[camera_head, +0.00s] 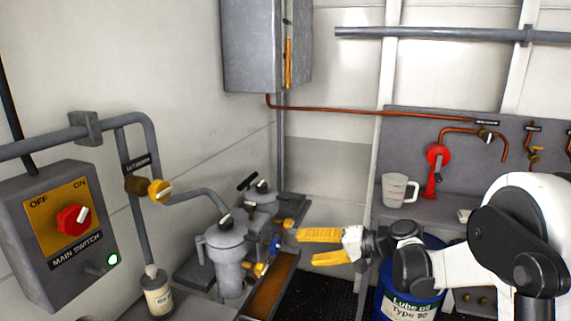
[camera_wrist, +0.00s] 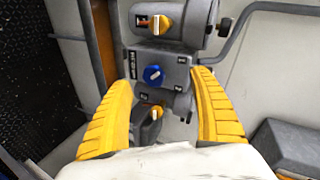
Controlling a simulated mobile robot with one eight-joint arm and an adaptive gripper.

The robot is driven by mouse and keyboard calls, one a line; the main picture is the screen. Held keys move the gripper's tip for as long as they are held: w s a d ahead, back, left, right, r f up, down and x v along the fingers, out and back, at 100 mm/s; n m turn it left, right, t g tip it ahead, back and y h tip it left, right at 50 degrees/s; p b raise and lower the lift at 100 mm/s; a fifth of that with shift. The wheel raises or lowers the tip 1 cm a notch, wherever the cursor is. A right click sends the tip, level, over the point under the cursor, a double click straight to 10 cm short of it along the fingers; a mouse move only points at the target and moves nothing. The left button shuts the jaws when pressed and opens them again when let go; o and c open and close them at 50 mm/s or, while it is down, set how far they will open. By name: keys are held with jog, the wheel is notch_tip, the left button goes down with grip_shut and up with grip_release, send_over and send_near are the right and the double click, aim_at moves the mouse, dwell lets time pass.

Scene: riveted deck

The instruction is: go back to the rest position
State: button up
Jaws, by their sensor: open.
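My gripper (camera_head: 318,247) has yellow ribbed fingers and is open and empty. In the head view it points left toward the grey filter unit (camera_head: 228,255), a little to its right, at the end of my white and black arm. In the wrist view the two fingers of my gripper (camera_wrist: 165,100) stand wide apart. Between and beyond them is the grey valve block with a blue knob (camera_wrist: 154,74), an upper orange-yellow knob (camera_wrist: 161,24) and a lower orange one (camera_wrist: 153,110).
A main switch box (camera_head: 62,232) with a red knob and green light stands at left. A small bottle (camera_head: 157,291) is beside the unit. A blue lube oil drum (camera_head: 408,300) stands below my arm. A measuring jug (camera_head: 398,190) and red hand pump (camera_head: 434,170) are behind.

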jog(key=s+d+h, duration=0.4)
jog(key=s, duration=0.6)
jog(key=s+d+r+n+t+h, duration=0.1)
jog(key=s+d+h, duration=0.3)
jog(key=s, duration=0.6)
jog(key=s+d+n+h, duration=0.1)
jog(key=s+d+h, duration=0.3)
jog(key=s, duration=0.6)
jog(key=shift+r, duration=0.35)
jog(key=shift+d, duration=0.1)
